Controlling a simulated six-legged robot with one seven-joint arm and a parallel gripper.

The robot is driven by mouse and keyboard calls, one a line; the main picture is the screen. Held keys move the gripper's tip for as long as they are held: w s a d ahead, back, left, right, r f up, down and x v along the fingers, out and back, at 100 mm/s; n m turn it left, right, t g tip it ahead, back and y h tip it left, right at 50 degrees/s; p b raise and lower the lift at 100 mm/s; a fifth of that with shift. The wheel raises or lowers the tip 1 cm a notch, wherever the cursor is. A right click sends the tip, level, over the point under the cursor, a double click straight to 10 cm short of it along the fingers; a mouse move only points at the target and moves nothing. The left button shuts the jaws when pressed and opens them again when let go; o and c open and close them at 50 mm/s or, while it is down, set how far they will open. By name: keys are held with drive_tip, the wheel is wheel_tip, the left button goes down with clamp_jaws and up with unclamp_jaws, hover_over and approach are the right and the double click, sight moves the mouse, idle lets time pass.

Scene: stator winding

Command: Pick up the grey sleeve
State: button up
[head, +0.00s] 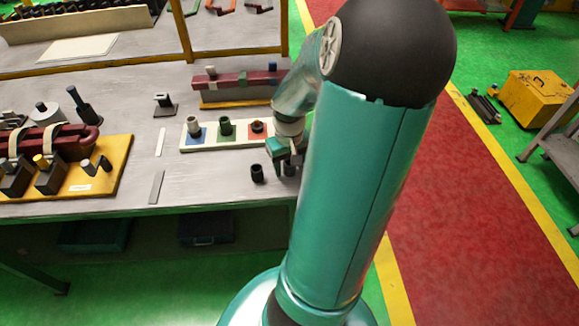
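My gripper (286,152) points down over the front right part of the table, partly hidden behind my own arm. A small dark grey cylinder (290,170), which may be the grey sleeve, shows right below the fingers. I cannot tell whether the fingers touch it. Another grey cylinder (194,126) stands upright on the blue square of a white strip, left of my gripper. A black sleeve (257,173) stands on the bare table just left of my gripper.
The white strip (226,144) also carries a green piece (225,125) and a dark piece (258,127) on red. A dark red bar (236,79) lies behind it. A yellow board (118,172) with fixtures is at left. The front middle of the table is mostly clear.

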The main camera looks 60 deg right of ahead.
drive_tip(key=c, duration=0.8)
drive_tip(key=shift+c, duration=0.2)
drive_tip(key=shift+r, duration=0.1)
